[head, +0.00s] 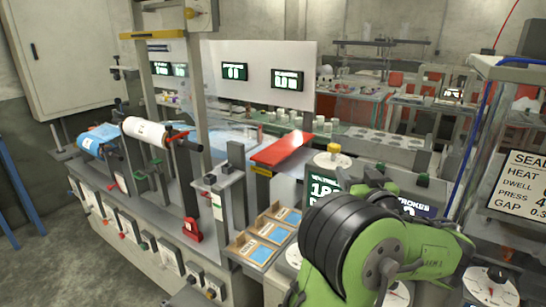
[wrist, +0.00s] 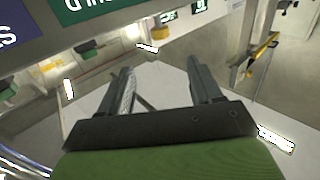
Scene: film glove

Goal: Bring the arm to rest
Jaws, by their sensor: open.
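My arm is green with black ribbed bands and fills the lower right of the head view. My gripper is not clearly made out there, as the arm hides it. In the wrist view my gripper (wrist: 163,92) shows two dark fingers standing well apart, with nothing between them. A pale flat surface (wrist: 160,75) lies beyond the fingers. I cannot tell whether the fingers touch anything.
A red plate (head: 282,149) and a dial with a yellow knob (head: 333,150) are behind the arm. Trays with blue sheets (head: 262,254) lie to its left. A sign panel (head: 520,185) stands at right. Rolls (head: 147,131) are at left; grey floor (head: 60,245) is clear.

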